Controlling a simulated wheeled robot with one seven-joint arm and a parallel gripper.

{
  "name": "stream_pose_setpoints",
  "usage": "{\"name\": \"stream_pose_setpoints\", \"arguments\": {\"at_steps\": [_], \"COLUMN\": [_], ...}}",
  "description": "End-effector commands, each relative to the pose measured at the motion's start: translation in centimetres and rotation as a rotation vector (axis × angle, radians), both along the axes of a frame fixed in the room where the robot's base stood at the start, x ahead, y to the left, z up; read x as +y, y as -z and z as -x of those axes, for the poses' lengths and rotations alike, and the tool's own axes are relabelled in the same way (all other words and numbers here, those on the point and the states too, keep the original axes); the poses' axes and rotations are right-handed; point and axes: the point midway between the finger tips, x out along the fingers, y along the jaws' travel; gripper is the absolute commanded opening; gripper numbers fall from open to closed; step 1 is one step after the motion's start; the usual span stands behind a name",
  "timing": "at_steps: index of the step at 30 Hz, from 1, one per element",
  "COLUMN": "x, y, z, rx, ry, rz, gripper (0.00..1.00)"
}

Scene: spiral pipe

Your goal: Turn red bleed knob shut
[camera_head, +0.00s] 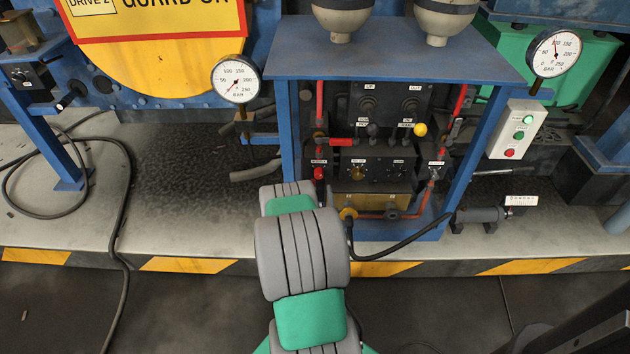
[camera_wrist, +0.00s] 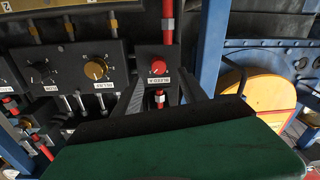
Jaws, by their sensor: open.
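The red bleed knob (camera_head: 319,173) sits at the lower left of the panel, below a small white label, in the head view. In the wrist view the red knob (camera_wrist: 158,68) is on a dark block, with its label upside down below it. My gripper (camera_wrist: 162,92) is open, with dark fingers low in the wrist view on either side of the knob's block. The fingers appear apart from the knob, and nothing shows between them in their grip. In the head view my arm hides the gripper.
A yellow knob (camera_wrist: 96,69) and a black knob (camera_wrist: 41,72) sit beside the bleed knob. A blue post (camera_wrist: 212,45) stands close on its other side. Red pipes (camera_head: 319,100) run along the frame. A gauge (camera_head: 236,79) hangs at the frame's left.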

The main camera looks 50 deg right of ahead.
Motion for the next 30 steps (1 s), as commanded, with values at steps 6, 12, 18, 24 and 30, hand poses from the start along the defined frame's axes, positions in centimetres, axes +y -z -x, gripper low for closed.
{"name": "stream_pose_setpoints", "arguments": {"at_steps": [6, 12, 18, 24, 30], "x": [-2.1, -3.6, -4.7, -5.2, -5.3], "y": [-0.2, -0.2, -0.2, -0.1, -0.1], "z": [-1.4, -2.8, -3.9, -4.4, -4.5], "rx": [0.000, 0.001, 0.000, 0.001, 0.000], "ry": [0.005, 0.003, 0.001, 0.001, 0.000], "rz": [0.000, -0.001, -0.002, -0.001, 0.000], "gripper": [0.49, 0.49, 0.49, 0.49, 0.49]}}
